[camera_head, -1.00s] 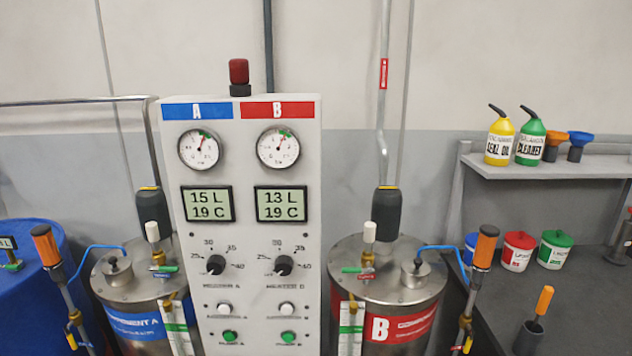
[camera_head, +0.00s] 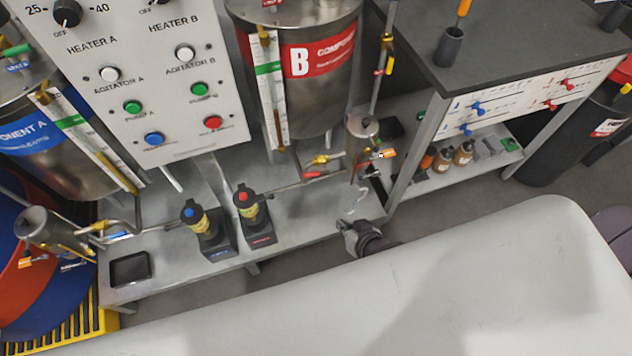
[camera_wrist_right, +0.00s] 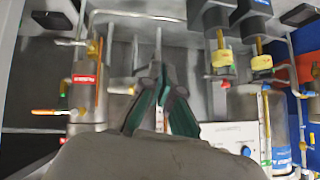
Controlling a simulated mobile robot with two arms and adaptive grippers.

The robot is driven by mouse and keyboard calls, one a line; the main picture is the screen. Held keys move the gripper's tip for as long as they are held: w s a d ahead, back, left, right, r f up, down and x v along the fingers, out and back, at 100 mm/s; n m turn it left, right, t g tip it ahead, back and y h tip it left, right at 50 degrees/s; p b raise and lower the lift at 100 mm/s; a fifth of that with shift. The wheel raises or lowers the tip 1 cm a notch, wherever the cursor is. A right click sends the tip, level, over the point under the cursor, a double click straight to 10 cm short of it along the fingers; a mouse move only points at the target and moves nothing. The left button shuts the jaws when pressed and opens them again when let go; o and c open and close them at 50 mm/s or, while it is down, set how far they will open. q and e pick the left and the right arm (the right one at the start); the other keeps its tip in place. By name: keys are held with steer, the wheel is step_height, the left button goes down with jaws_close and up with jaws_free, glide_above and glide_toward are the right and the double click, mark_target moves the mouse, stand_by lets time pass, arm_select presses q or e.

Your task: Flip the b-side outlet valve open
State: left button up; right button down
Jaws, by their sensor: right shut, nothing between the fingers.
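The B tank (camera_head: 330,85), steel with a red band, stands behind the low grey bench. Low in front of it, a brass fitting (camera_head: 320,160) with a small red lever (camera_head: 312,174) sits on the pipe; this appears to be the b-side outlet valve. I cannot tell its exact lever setting. My right gripper (camera_head: 347,228) is near the bench's front edge, below and to the right of that lever and apart from it. In the right wrist view its dark green fingers (camera_wrist_right: 160,78) are shut and empty. My left gripper is not in view.
Two pumps, blue-topped (camera_head: 190,212) and red-topped (camera_head: 243,196), stand left of my gripper. A small canister (camera_head: 361,132) with orange-handled fittings hangs right of the valve. The control cabinet (camera_head: 165,100) is at left, a dark-topped workbench (camera_head: 500,60) at right.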

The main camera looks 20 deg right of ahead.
steer(key=t+b, duration=0.2)
glide_toward(313, 175)
steer(key=shift+m, duration=0.3)
steer(key=x, duration=0.7)
steer(key=shift+w+f+b, duration=0.15)
steer(key=shift+b, duration=0.25)
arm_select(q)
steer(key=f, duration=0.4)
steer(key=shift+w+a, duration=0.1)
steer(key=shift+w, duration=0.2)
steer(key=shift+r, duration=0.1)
